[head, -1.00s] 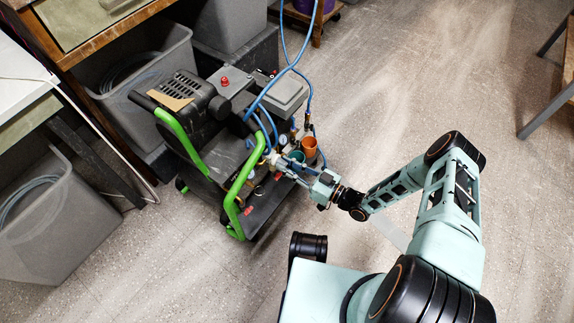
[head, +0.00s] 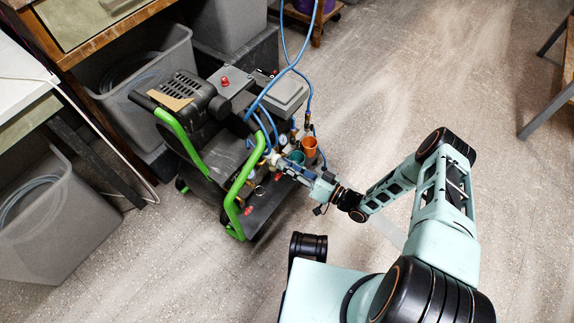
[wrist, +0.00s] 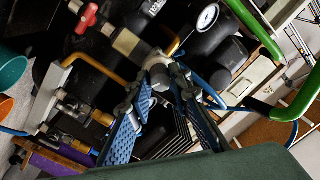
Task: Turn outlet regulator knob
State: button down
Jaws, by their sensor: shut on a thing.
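The green-framed compressor (head: 215,150) stands on the floor left of my arm, with its regulators, gauges and hoses on its right side. My gripper (head: 277,160) reaches in from the right at the regulators. In the wrist view, my gripper (wrist: 160,82) has its two blue padded fingers closed on a small grey knob (wrist: 158,72), taken to be the outlet regulator knob. The fingers cover part of the knob, and its turn angle cannot be told.
A white-dial gauge (wrist: 207,17) and a red valve handle (wrist: 87,18) sit near the knob. Orange (head: 309,146) and teal (head: 296,157) cups stand close to my fingers. Blue hoses (head: 268,92) rise above.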

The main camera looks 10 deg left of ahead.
jog(key=m, duration=1.2)
jog(key=shift+f+m+t, duration=0.1)
jog(key=shift+m+t, duration=0.3)
dwell(0.3)
jog(key=c, duration=1.8)
grip_release()
jog(key=shift+o, duration=0.2)
